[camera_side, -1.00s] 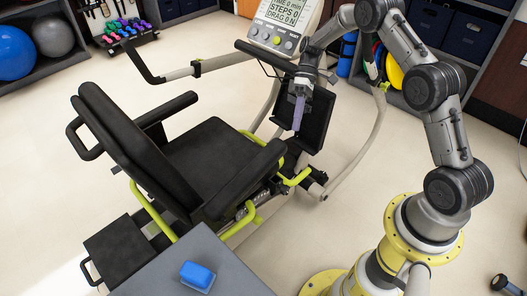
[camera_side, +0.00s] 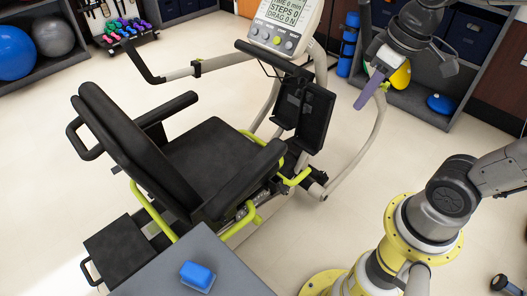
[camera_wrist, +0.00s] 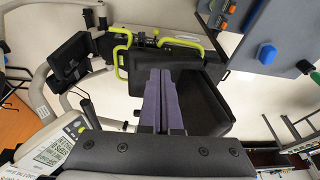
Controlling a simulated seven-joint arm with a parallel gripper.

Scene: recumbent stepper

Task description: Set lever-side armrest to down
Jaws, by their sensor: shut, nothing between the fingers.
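The stepper's black seat (camera_side: 205,158) has two black armrests in the side view. The near armrest (camera_side: 250,172) and the far armrest (camera_side: 168,108) both extend forward along the seat, roughly level. Yellow-green lever-like bars (camera_side: 298,178) show below the near armrest's front end. My gripper (camera_side: 359,106) has purple fingers, shut and empty, in the air right of the console, well apart from both armrests. In the wrist view my gripper (camera_wrist: 160,72) points toward the seat, and its fingers hide part of the black seat area.
A grey table (camera_side: 215,262) with a blue block (camera_side: 197,275) is at the front. Shelves line the back.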

